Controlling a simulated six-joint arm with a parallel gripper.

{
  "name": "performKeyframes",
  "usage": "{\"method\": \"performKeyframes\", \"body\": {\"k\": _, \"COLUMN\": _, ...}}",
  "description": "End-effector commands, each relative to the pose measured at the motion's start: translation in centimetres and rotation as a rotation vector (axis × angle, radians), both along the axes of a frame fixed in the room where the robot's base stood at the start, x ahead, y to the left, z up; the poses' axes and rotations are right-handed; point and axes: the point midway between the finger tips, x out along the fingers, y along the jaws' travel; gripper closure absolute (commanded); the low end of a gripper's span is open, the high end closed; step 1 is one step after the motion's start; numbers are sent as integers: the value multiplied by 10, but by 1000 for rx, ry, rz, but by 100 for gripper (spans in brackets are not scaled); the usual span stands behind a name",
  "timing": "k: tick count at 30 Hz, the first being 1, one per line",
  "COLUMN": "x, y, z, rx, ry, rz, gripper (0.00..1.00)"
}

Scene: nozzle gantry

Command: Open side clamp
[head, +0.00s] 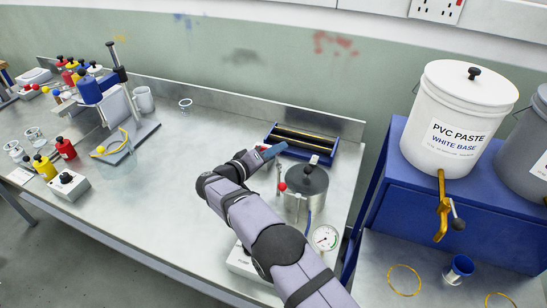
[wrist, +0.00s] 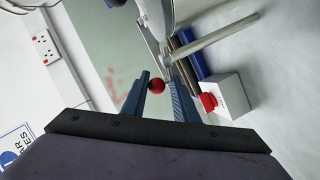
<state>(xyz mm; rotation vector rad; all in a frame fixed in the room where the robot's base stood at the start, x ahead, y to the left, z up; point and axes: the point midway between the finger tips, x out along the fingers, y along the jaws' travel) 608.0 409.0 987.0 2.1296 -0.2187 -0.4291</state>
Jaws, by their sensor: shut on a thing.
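A metal pot (head: 305,190) with a dark lid knob stands at the right end of the bench, with slim clamp parts on its side. A red ball knob (head: 282,187) shows at its left side in the head view. My gripper (head: 273,150) is beyond and left of the pot. In the wrist view my gripper (wrist: 156,76) has its two fingers on either side of a red ball (wrist: 156,86) and is shut on it. The ball's stem is not clear, and I cannot tell whether it is the same knob.
A blue tray (head: 327,149) with dark bars lies behind the pot. A round gauge (head: 325,237) stands in front of it. A white box with a red button (wrist: 208,101) shows right of the fingers. A white PVC paste bucket (head: 455,120) stands right. The middle bench is mostly clear.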

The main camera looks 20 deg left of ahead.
Motion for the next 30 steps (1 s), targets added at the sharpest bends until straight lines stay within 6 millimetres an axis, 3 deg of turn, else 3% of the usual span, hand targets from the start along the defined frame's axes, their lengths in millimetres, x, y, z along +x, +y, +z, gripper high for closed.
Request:
{"method": "performKeyframes", "body": {"k": 29, "x": 4, "y": -4, "z": 10, "rx": 6, "ry": -17, "rz": -81, "gripper": 96}}
{"method": "performKeyframes", "body": {"k": 30, "x": 4, "y": -4, "z": 10, "rx": 6, "ry": -17, "rz": -81, "gripper": 69}}
